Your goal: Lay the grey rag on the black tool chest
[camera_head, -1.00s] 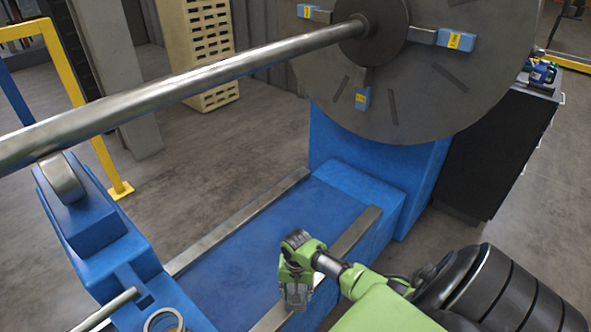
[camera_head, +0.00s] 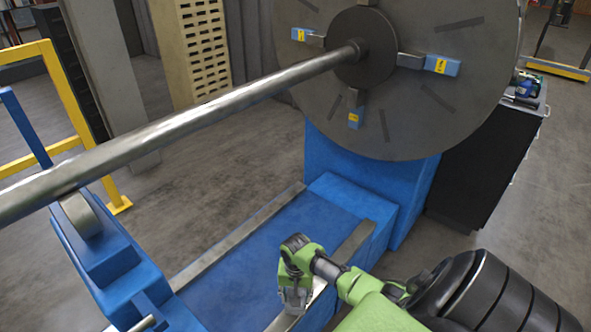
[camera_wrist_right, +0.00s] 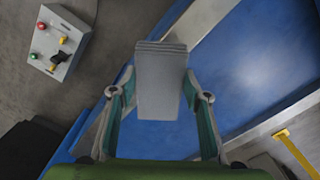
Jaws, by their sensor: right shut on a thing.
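The black tool chest (camera_head: 485,165) stands at the right in the head view, behind the blue stand and partly hidden by the big disc; bottles and other small items sit on its top. My right gripper (camera_head: 295,299) hangs low over the near rail of the blue bed, well short of the chest. In the right wrist view, my right gripper (camera_wrist_right: 160,94) is shut on the grey rag (camera_wrist_right: 161,75), a folded, flat pad between the fingers. The rag is hard to make out in the head view. My left gripper is not in view.
A large dark disc (camera_head: 440,110) with blue jaws and a long steel shaft (camera_head: 200,120) stand over the blue bed (camera_head: 255,255). Yellow railings (camera_head: 70,110) are at the left. A control box with buttons (camera_wrist_right: 60,43) shows in the wrist view. Floor right of the chest is clear.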

